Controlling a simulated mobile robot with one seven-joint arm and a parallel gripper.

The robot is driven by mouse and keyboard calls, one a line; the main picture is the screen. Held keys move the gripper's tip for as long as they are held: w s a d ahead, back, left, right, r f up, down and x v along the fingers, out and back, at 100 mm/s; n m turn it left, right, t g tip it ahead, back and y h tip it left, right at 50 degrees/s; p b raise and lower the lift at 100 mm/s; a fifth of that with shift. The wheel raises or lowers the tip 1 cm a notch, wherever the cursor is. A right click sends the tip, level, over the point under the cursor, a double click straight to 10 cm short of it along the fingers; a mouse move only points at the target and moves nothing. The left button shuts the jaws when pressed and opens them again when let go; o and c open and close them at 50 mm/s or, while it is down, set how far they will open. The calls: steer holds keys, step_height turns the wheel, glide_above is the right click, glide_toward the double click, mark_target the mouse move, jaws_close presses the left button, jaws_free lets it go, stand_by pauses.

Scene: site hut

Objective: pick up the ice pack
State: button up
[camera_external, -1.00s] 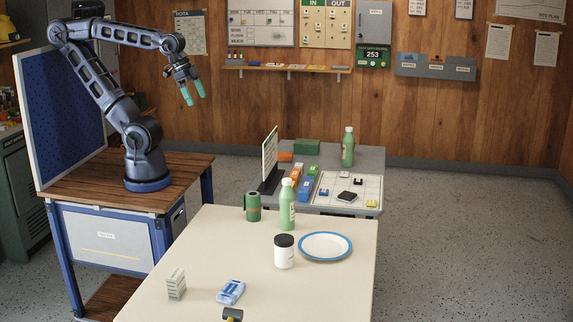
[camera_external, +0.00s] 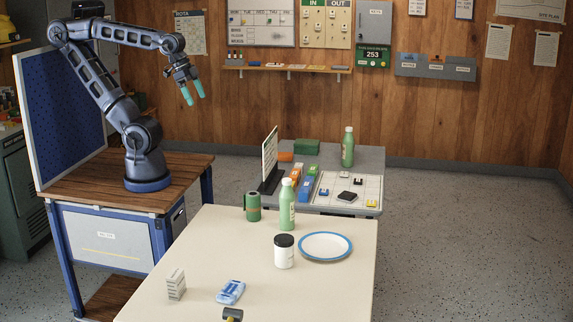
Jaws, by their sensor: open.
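The ice pack (camera_external: 231,292) is a small blue and pale-blue flat pack. It lies on the cream table (camera_external: 219,250) near the front, between a small white box and a dark-headed object. My gripper (camera_external: 194,93) has teal fingertips, held apart with nothing between them. It hangs high in the air at the upper left, pointing down, well above and behind the ice pack and not touching anything.
On the cream table stand a white box (camera_external: 175,284), a white jar with black lid (camera_external: 284,251), a green bottle (camera_external: 287,205), a green roll (camera_external: 253,207) and a blue-rimmed plate (camera_external: 325,246). A hammer-like object (camera_external: 232,314) is cut off at the front edge. A grey table (camera_external: 368,160) adjoins behind.

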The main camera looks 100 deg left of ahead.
steer(key=shift+c, duration=1.3)
steer(key=w+d+f+n+g+h, duration=0.15)
steer(key=w+d+f+n, duration=0.25)
steer(key=w+d, duration=0.75)
steer(key=w+d+f+n+g+h, duration=0.15)
steer(key=w+d+f+n, duration=0.3)
steer(key=w+d, duration=0.65)
steer(key=n+g+h, duration=0.2)
steer(key=n, duration=0.6)
glide_above(231, 288)
steer(key=w+a, duration=0.1)
steer(key=a, duration=0.1)
steer(key=f, duration=3.1)
steer(key=shift+d+f, duration=0.2)
steer(key=shift+f, duration=0.15)
steer(key=shift+y, duration=0.3)
steer(key=shift+s+a+x, duration=0.1)
steer(key=shift+s+x, duration=0.05)
steer(key=shift+x, duration=1.1)
steer(key=shift+s+a+x, duration=0.15)
steer(key=shift+x, duration=1.1)
